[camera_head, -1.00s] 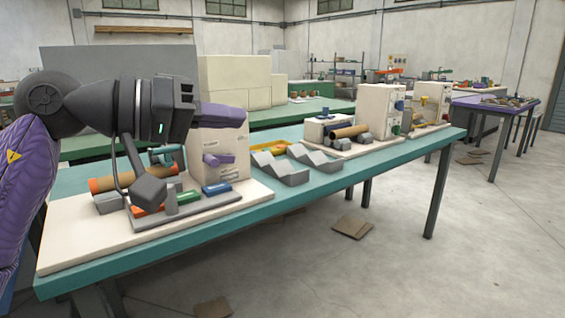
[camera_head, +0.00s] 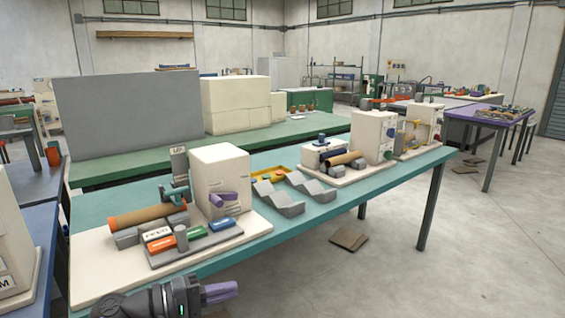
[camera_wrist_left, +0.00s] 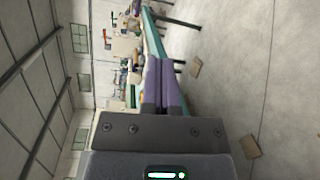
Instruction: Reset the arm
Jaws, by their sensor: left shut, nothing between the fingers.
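My left gripper (camera_head: 222,291) is low at the bottom of the head view, in front of the near edge of the teal table (camera_head: 225,262). Its purple fingers (camera_wrist_left: 161,88) are together and empty, as the left wrist view also shows. The spiral winder (camera_head: 220,172) stands on a cream base at the table's near left end, apart from the gripper. It has a cream housing with a purple lever, a brown tube (camera_head: 148,215) with orange ends on grey supports, and orange, green and blue buttons in front. My right gripper is not in view.
More cream machines (camera_head: 373,137) stand farther right. Another machine stands at the left edge. The floor right of the table is open, with cardboard pieces (camera_head: 348,238) lying on it.

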